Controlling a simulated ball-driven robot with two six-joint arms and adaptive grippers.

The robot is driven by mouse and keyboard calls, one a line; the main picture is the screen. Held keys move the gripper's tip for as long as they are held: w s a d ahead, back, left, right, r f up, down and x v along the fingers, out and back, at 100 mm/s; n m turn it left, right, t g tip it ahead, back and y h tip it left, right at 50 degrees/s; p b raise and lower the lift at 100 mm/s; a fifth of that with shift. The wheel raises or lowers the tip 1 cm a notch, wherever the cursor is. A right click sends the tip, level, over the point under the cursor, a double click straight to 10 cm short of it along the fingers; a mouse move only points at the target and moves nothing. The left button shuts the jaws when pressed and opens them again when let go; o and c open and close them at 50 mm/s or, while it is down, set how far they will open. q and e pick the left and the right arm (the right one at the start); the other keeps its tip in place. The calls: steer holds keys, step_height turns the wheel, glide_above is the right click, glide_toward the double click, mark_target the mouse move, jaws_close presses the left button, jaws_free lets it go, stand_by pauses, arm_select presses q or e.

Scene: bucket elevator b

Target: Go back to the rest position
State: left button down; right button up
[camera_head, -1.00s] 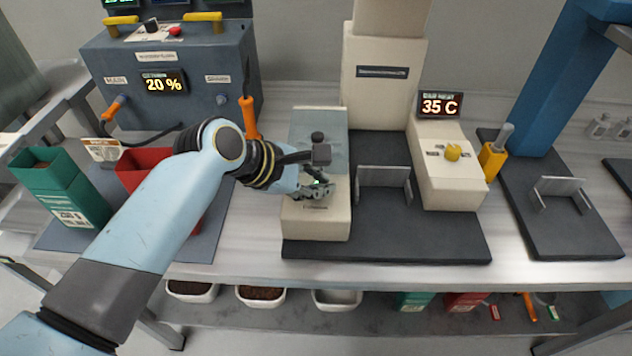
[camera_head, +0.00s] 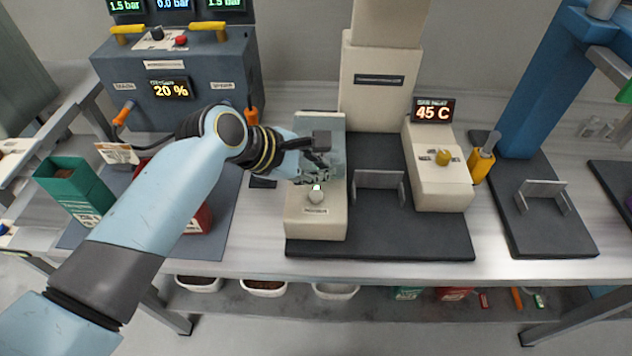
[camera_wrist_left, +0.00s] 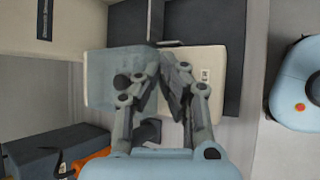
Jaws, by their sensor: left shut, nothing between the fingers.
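My left gripper (camera_head: 318,180) is over the beige box (camera_head: 313,228) at the left of the dark base plate. Its fingers are shut and hold nothing. A small pale knob (camera_head: 316,197) stands on the box just in front of the fingertips. A translucent blue-grey cover (camera_head: 332,124) lies over the rear of the box, partly hidden by the gripper. In the left wrist view the closed fingers (camera_wrist_left: 168,58) cross the cover (camera_wrist_left: 103,64) and the box (camera_wrist_left: 210,65). My right gripper is in neither view.
A beige column (camera_head: 375,100) rises behind. A display (camera_head: 434,111) reads 45 C above a beige block with a yellow knob (camera_head: 443,157). A metal bracket (camera_head: 379,182) stands on the base plate. A control cabinet (camera_head: 180,95), green box (camera_head: 75,188) and red container (camera_head: 196,218) are at left.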

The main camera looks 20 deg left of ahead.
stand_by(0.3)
arm_select(q)
steer(key=shift+s+a+m, duration=0.2)
steer(key=shift+s+m, duration=0.1)
steer(key=shift+s, duration=0.05)
steer(key=s+a+r+m+g+y, duration=0.2)
steer(key=s+a+r+m+y, duration=0.15)
steer(key=s+a+m, duration=0.55)
steer(key=s+a+r+m+g+y, duration=0.1)
steer(key=s+a+r+m+y, duration=0.3)
steer(key=s+m, duration=0.8)
steer(key=s+a+f+n+g+h+b, duration=0.2)
steer(key=f+b, duration=1.1)
steer(key=f, duration=2.6)
steer(key=s+a+f+b, duration=0.1)
steer(key=s+f+b, duration=0.4)
steer(key=s+f, duration=0.5)
steer(key=s+a+f+g+b, duration=0.1)
steer(key=s+f+b, duration=0.4)
steer(key=s+f, duration=0.6)
step_height(320, 180, down, 4)
steer(key=shift+f+y, duration=0.1)
steer(key=shift+y, duration=0.35)
